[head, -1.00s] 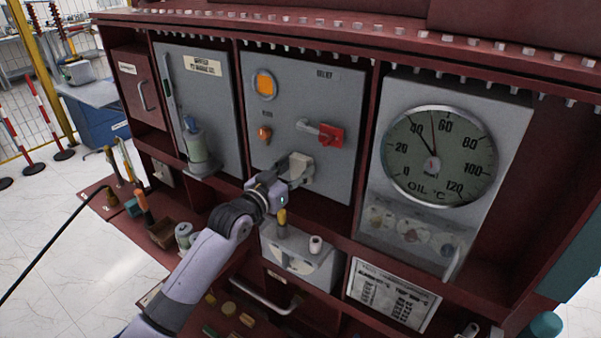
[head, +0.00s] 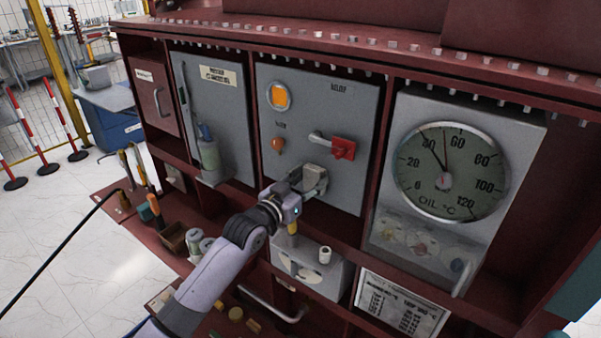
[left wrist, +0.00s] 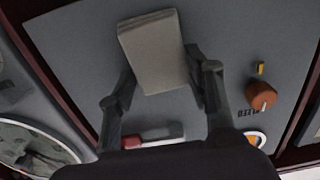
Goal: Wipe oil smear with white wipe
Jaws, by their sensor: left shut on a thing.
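The white wipe (head: 316,176) looks like a pale, flat pad in front of the grey relief panel, just below the red-handled lever. My left gripper (head: 306,188) is shut on it. In the left wrist view the wipe (left wrist: 153,50) stands between the two fingers (left wrist: 160,85), with the grey panel behind it. I cannot tell whether the wipe touches the panel. No oil smear is clearly visible; one may be hidden behind the wipe or gripper. My right gripper is in neither view.
The red lever (head: 342,148), orange knob (head: 278,145) and lit orange lamp (head: 278,96) are on the same panel. A large oil temperature gauge (head: 450,172) is to the right. A grey box (head: 318,275) with a yellow-handled tool and a white cylinder sits below.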

